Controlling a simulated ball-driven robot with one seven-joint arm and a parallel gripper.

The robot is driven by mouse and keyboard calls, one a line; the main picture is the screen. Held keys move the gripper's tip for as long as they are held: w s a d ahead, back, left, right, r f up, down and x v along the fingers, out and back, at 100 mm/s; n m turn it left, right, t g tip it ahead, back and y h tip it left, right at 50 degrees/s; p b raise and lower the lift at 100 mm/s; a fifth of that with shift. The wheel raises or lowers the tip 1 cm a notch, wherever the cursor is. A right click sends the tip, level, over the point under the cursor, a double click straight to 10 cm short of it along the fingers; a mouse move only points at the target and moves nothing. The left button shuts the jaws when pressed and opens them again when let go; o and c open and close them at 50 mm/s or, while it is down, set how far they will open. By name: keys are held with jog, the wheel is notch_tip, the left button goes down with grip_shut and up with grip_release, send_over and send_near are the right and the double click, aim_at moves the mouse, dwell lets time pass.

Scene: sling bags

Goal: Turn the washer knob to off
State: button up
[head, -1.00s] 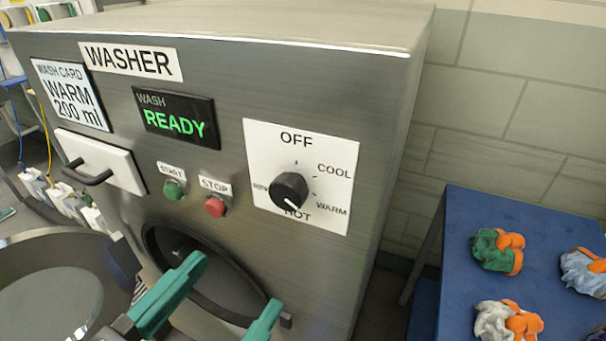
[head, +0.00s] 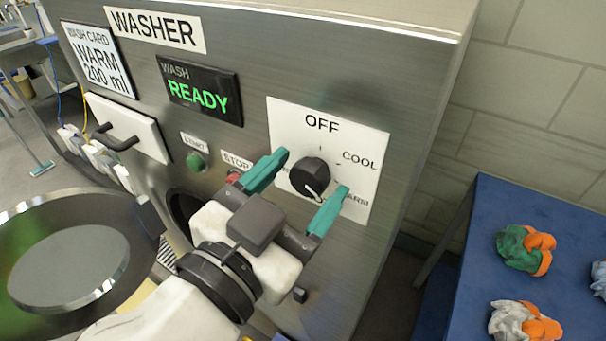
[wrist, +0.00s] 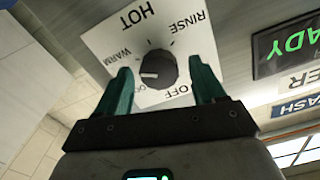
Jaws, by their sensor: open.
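The black round washer knob (head: 309,177) sits on a white dial plate (head: 373,143) with OFF at the top, COOL and WARM at the right. My gripper (head: 298,191) is open in front of the dial, with one teal finger on each side of the knob. In the wrist view the knob (wrist: 158,69) shows between the fingertips (wrist: 161,67), with gaps on both sides. The fingers hide parts of the RINSE, HOT and WARM labels in the head view.
The green start button (head: 196,162) and red stop button (head: 233,178) are left of the dial; my left finger is close to the stop button. The display (head: 200,90) reads WASH READY. A blue table (head: 465,270) with cloth bundles stands at the right.

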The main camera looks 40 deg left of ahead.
jog(key=shift+w+a, duration=0.1)
jog(key=shift+w, duration=0.2)
jog(key=shift+c, duration=0.4)
jog(key=c, duration=1)
